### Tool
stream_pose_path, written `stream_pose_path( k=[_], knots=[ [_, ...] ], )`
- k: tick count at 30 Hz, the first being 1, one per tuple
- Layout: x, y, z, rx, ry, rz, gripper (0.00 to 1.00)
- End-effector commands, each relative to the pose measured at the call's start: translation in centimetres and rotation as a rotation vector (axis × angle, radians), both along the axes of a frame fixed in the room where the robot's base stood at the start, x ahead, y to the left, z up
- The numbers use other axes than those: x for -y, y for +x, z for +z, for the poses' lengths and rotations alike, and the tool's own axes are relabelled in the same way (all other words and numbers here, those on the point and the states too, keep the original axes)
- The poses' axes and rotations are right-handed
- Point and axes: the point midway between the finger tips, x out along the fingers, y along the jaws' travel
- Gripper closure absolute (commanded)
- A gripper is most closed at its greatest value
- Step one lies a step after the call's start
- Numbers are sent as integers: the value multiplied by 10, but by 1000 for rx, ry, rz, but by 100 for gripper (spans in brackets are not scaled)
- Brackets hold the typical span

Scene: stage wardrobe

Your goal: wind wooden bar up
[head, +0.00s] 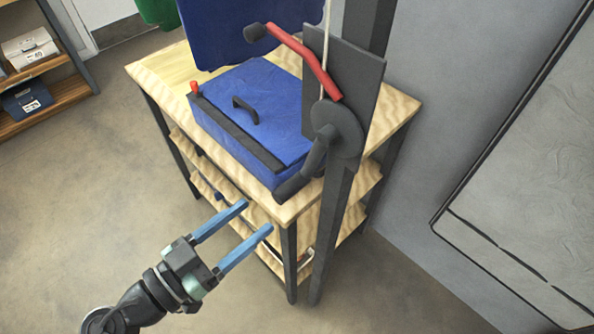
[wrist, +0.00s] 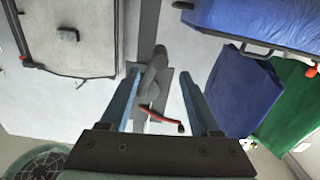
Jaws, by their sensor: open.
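A winch with a dark plate (head: 362,72) is fixed to a dark post (head: 335,215). A grey disc (head: 345,125) on it carries a dark crank arm with a thick grip (head: 293,184) pointing down and left. A red lever (head: 303,54) with a black knob slants across the plate. A pale rope (head: 326,40) runs upward from it. I cannot make out the wooden bar in either view. My gripper (head: 256,217) is open and empty, below and left of the crank grip, apart from it. In the wrist view the red lever (wrist: 163,119) shows between the blue fingers.
A wooden table (head: 401,112) stands behind the post, bearing a blue box (head: 262,92) with a black handle. Blue cloth (head: 225,35) hangs above it. A framed grey panel (head: 535,175) is at right. Shelves (head: 45,98) stand at far left. The floor at left is clear.

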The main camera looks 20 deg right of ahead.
Motion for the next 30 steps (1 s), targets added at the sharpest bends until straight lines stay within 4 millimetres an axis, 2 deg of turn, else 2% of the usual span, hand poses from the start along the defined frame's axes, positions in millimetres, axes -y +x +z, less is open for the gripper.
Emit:
stream_pose_path(
  k=[9, 15, 21, 29, 30],
  knots=[
    [64, 22, 3, -3, 1, -4, 37],
    [93, 33, 2, -3, 2, -3, 37],
    [106, 38, 0, -2, 3, 1, 37],
    [107, 39, 0, -2, 3, 1, 37],
    [107, 39, 0, -2, 3, 1, 40]
  ],
)
